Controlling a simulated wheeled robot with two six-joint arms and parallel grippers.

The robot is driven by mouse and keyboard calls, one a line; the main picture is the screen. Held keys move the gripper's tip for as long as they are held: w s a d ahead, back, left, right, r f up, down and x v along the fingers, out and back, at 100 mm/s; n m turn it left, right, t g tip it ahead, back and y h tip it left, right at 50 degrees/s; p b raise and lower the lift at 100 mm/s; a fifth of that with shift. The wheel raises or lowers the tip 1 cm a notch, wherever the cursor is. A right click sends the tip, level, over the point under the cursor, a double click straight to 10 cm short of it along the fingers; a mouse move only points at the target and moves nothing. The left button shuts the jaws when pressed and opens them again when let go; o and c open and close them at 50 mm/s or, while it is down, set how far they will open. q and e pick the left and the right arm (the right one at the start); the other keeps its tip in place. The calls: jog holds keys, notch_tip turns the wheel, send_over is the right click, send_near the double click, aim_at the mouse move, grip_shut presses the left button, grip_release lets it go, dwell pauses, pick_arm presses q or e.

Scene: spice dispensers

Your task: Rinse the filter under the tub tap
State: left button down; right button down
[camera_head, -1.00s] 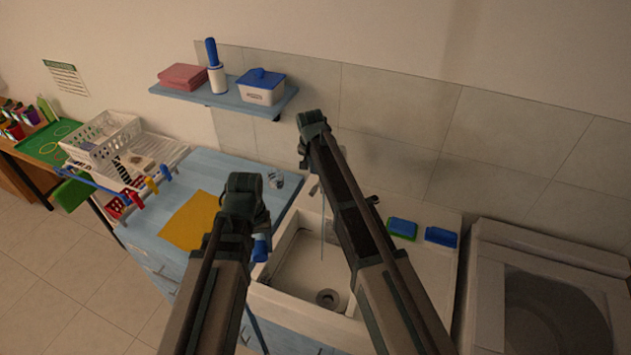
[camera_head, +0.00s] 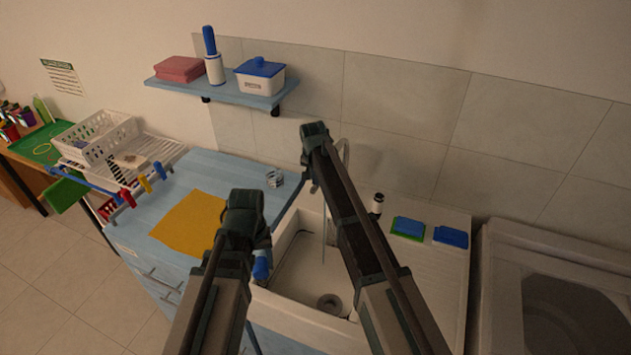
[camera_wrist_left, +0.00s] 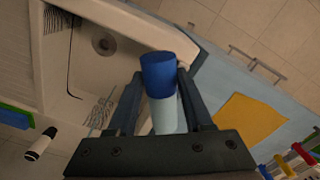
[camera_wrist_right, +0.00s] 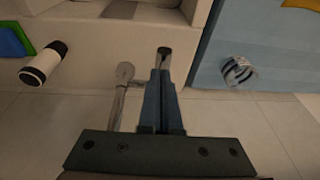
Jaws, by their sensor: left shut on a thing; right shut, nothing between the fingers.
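My left gripper (camera_head: 247,205) is shut on a cylinder with a blue end and a pale body, which I take for the filter (camera_wrist_left: 160,85). In the head view only its blue end (camera_head: 261,266) shows, at the left rim of the white tub (camera_head: 292,262). My right gripper (camera_head: 314,132) is shut and empty, close to the grey tap (camera_head: 344,152) behind the tub. In the right wrist view the tap (camera_wrist_right: 124,75) is just left of the fingers; contact is unclear. A thin vertical line, perhaps water, shows above the tub floor.
A yellow cloth (camera_head: 190,222) and a small striped item (camera_head: 274,178) lie on the blue counter. Two sponges (camera_head: 408,228) and a black-and-white canister (camera_head: 377,204) are right of the tub. A shelf (camera_head: 222,92) hangs on the wall. A washing machine (camera_head: 495,285) stands at right.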

pick_arm(q)
jog(key=shift+f, duration=0.25)
pick_arm(e)
jog(key=shift+f, duration=0.2)
